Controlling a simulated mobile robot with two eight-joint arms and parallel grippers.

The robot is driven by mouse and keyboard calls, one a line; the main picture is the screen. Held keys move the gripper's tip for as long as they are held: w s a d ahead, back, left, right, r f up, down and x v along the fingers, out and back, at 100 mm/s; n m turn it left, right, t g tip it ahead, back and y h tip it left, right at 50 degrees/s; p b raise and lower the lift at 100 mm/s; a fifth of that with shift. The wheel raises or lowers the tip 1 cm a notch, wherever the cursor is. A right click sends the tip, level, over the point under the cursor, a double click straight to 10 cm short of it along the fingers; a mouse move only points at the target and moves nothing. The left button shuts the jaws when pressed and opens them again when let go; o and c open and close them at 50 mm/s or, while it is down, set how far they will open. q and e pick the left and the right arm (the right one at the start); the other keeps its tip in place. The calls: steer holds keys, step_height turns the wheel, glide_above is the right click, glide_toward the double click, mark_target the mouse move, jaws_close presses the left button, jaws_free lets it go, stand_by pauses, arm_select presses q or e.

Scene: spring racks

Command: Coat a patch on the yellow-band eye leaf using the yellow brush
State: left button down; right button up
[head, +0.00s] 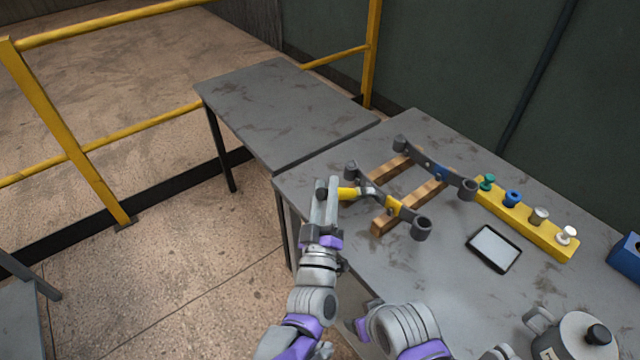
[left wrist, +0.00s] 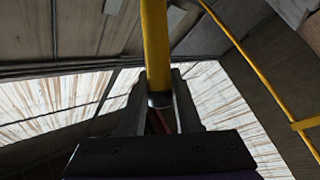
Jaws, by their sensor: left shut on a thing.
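The yellow-band eye leaf (head: 378,196) is a dark curved bar with an eye at each end and a yellow band (head: 394,205) near its front eye. It lies across two wooden bars on the table. My left gripper (head: 326,190) is shut on the yellow brush (head: 349,193), to the left of this leaf. The brush points right towards the leaf; I cannot tell whether its tip touches it. In the left wrist view the brush's yellow handle (left wrist: 155,45) stands between the fingers (left wrist: 158,105). My right gripper is not in view.
A blue-band leaf (head: 425,163) lies behind on the same wooden bars (head: 424,195). To the right are a yellow block (head: 528,222) with several coloured knobs, a tablet (head: 494,249), a grey pot (head: 574,341) and a blue box (head: 626,256). The back-left table (head: 285,110) is bare.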

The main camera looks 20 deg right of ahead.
arm_select(q)
steer(key=shift+s+d, duration=0.85)
steer(key=shift+s, duration=1.45)
steer(key=w+a, duration=0.2)
steer(key=w, duration=0.5)
steer(key=shift+a, duration=0.4)
steer(key=s+a, duration=0.2)
steer(key=a, duration=0.3)
steer(key=shift+a+b, duration=0.3)
steer(key=shift+a, duration=0.05)
steer(key=shift+s+a, duration=0.3)
steer(key=shift+a, duration=0.4)
steer(key=shift+s+a, duration=0.25)
steer(key=shift+a, duration=0.4)
